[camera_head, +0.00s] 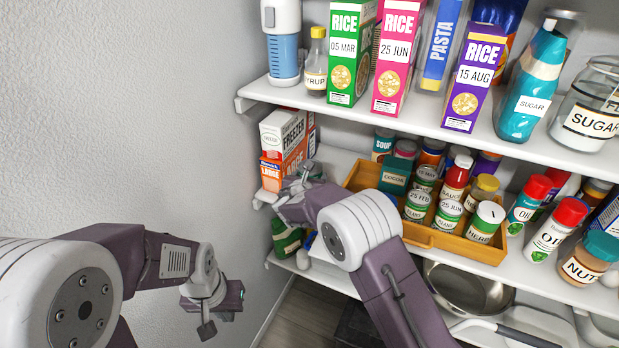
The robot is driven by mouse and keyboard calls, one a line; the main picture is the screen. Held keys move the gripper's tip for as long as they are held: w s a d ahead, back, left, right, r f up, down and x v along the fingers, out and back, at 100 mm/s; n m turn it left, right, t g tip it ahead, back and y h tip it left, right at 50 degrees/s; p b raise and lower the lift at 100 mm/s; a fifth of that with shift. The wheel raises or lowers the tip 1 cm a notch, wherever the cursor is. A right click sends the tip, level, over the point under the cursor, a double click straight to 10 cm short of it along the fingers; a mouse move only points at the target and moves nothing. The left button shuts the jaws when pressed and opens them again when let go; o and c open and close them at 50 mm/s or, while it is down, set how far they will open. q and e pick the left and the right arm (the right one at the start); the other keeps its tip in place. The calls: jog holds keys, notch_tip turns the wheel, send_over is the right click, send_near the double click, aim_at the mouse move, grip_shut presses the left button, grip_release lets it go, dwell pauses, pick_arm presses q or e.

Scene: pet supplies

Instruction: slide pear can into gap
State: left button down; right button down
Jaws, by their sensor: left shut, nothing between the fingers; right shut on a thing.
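I cannot make out a pear can or its label in the head view. My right gripper (292,200) is at the left end of the middle shelf (335,160), in front of the orange and white boxes. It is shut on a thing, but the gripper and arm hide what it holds. The gap on the shelf is also hard to see behind my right arm. My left gripper (222,308) is low at the left, near the wall and apart from the shelves. It is shut and empty.
Freezer boxes (284,130) stand at the middle shelf's left end. A wooden tray (480,248) holds several jars right of my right arm. Oil bottles (553,228) stand further right. The upper shelf (400,118) overhangs. A metal pan (470,288) sits below.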

jog(key=shift+c, duration=0.9)
grip_release()
jog(key=b+v, duration=0.1)
jog(key=v, duration=0.8)
